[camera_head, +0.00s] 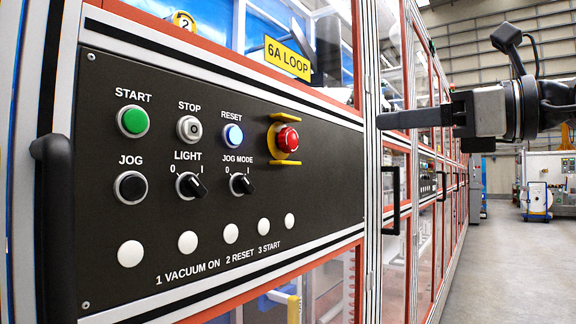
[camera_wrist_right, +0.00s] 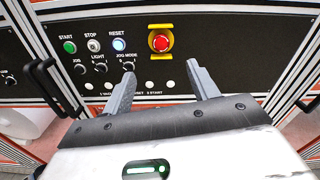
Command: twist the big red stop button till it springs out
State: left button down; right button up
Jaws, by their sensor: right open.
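The big red stop button (camera_head: 287,139) sits on a yellow backing (camera_head: 272,137) at the right of the black control panel in the head view. Yellow guards stand above and below it. It also shows in the right wrist view (camera_wrist_right: 161,42), beyond the fingertips and between their lines. My right gripper (camera_head: 378,121) is to the right of the button in the head view, apart from it. In the right wrist view its two fingers (camera_wrist_right: 161,72) are spread with nothing between them. My left gripper is in neither view.
The black panel (camera_head: 330,185) also bears a green START button (camera_head: 133,121), a STOP button (camera_head: 189,129), a lit blue RESET button (camera_head: 232,135) and two black selector knobs. A black handle (camera_head: 52,200) juts out at the left. Open floor (camera_head: 500,260) lies at the right.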

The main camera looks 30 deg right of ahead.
jog(key=f, duration=0.1)
jog(key=p, duration=0.4)
send_near(293, 139)
jog(key=p+x, duration=0.5)
jog(key=x, duration=0.2)
jog(key=shift+w+r, duration=0.2)
jog(key=shift+w, duration=0.05)
jog(key=shift+w+a+f, duration=0.1)
jog(key=shift+w+a, duration=0.15)
jog(key=shift+w, duration=0.2)
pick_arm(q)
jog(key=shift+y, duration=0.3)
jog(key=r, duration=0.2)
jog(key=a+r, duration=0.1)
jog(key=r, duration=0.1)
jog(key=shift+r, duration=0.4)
